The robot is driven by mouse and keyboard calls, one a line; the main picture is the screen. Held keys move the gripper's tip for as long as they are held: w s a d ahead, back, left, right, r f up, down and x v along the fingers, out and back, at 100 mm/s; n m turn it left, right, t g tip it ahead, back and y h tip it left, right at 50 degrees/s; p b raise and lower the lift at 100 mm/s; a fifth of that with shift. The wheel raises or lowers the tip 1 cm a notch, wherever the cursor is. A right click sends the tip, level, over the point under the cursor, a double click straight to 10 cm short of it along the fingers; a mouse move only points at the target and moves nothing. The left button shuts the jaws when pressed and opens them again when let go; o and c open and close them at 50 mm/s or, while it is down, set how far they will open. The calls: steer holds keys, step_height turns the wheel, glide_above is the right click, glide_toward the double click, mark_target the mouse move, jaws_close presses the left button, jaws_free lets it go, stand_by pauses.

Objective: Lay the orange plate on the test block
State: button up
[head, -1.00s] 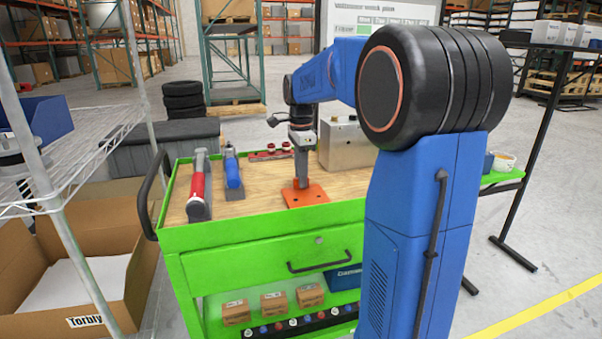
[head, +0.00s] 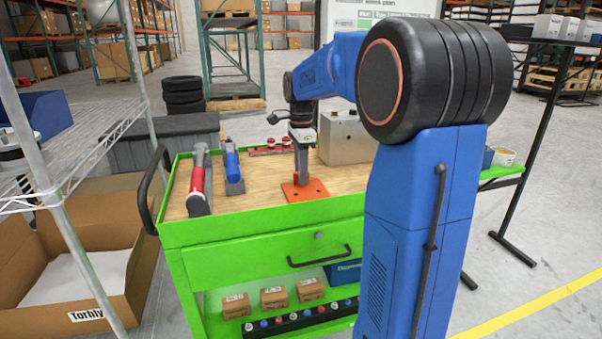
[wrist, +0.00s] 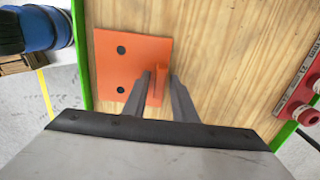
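The orange plate (head: 304,191) lies flat on the wooden top of the green cart, near its front edge. In the wrist view the plate (wrist: 122,62) shows two dark holes and an upright orange tab. My gripper (head: 302,178) points straight down over the plate. In the wrist view my gripper's (wrist: 160,88) two grey fingers stand on either side of the tab, close to it. Whether they press on it I cannot tell. I cannot make out for sure which thing is the test block.
On the green cart (head: 250,237) a red tool (head: 198,182) and a blue tool (head: 233,168) stand left of the plate. A red rail (head: 270,150) and a beige metal box (head: 345,140) are behind. A wire shelf (head: 85,135) stands left; wood between the tools and plate is bare.

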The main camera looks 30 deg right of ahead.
jaws_close()
steer(key=shift+r, duration=3.05)
steer(key=shift+r, duration=0.1)
